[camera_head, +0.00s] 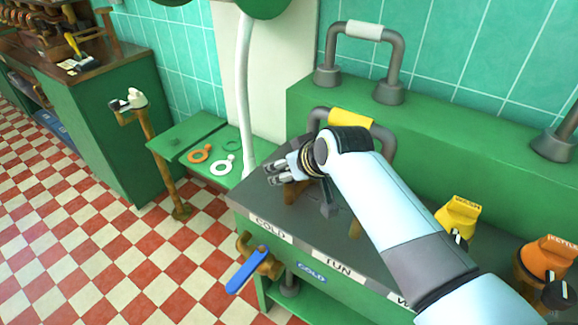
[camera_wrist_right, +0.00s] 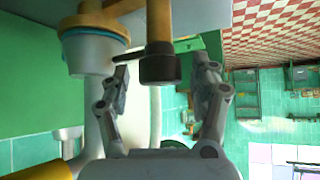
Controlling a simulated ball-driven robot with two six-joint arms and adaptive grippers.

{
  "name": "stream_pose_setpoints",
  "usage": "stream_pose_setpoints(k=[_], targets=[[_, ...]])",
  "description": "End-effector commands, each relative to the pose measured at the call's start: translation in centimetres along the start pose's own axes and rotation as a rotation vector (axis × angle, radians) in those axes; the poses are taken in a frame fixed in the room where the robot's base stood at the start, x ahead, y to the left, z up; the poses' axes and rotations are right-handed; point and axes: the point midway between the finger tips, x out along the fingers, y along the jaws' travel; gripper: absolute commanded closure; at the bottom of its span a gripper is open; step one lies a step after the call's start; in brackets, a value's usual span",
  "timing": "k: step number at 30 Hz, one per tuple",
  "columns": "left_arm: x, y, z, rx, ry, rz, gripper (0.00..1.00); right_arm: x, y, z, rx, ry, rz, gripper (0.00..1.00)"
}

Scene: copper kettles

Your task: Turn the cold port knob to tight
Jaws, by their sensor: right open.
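A dark-collared copper stub (camera_wrist_right: 158,65) with a thin dark lever or pointer stands between the fingers of my right gripper (camera_wrist_right: 162,80) in the wrist view; it may be the cold port knob. The fingers are open, one on each side, with visible gaps. In the head view my right gripper (camera_head: 278,173) is over the grey counter, behind the COLD label (camera_head: 271,229). It hides much of what is below it; only part of a copper post (camera_head: 290,194) shows there. The knob's setting cannot be read. My left gripper is not in view.
A blue-handled brass valve (camera_head: 247,270) is on the counter front. A yellow-gripped pipe handle (camera_head: 350,118) arches behind my arm. Yellow (camera_head: 460,216) and orange (camera_head: 547,258) knobs stand at the right. A green shelf (camera_head: 187,137) with loose rings lies left.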

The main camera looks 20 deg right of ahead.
Motion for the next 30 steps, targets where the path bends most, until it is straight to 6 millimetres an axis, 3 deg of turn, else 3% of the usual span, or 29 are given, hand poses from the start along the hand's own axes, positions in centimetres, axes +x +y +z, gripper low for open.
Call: stream_pose_setpoints(k=[8,21,30], targets=[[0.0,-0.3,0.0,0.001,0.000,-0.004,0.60,-0.7,0.0,0.0,0.000,0.000,0.000,0.38],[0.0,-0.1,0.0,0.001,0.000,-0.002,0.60,-9.4,0.0,0.0,0.000,0.002,0.001,0.38],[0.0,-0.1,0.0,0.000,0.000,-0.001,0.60,-12.0,0.0,0.0,0.000,0.000,0.000,0.38]])
